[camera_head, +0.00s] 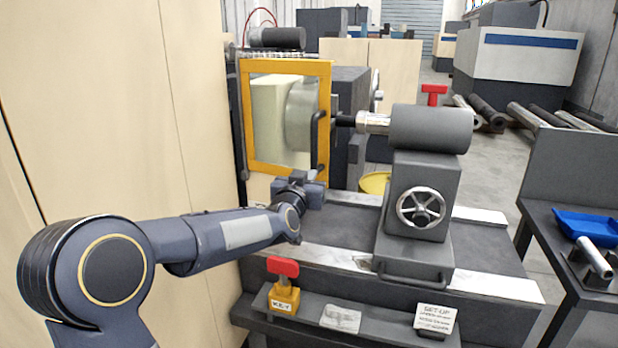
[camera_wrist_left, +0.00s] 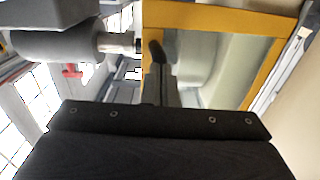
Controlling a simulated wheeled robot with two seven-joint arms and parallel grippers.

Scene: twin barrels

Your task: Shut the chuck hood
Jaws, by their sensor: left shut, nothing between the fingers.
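The chuck hood (camera_head: 246,120) is a yellow-framed clear panel standing upright at the headstock. A round grey chuck (camera_head: 303,115) shows through it. I cannot tell how far the hood stands from its closed position. Its dark bar handle (camera_head: 313,132) runs along the right side of the frame. My left gripper (camera_head: 317,178) is shut and empty near the handle's lower end. In the left wrist view the shut fingers (camera_wrist_left: 160,82) point at the handle (camera_wrist_left: 156,50), with the yellow frame (camera_wrist_left: 220,18) behind; contact is unclear. My right gripper is out of view.
The tailstock (camera_head: 425,180) with its handwheel stands on the lathe bed to the right of the hood. A red-handled key (camera_head: 283,268) stands in a yellow block on the front shelf. A side table with a blue tray (camera_head: 588,226) is at far right. Tall beige panels (camera_head: 110,110) stand left.

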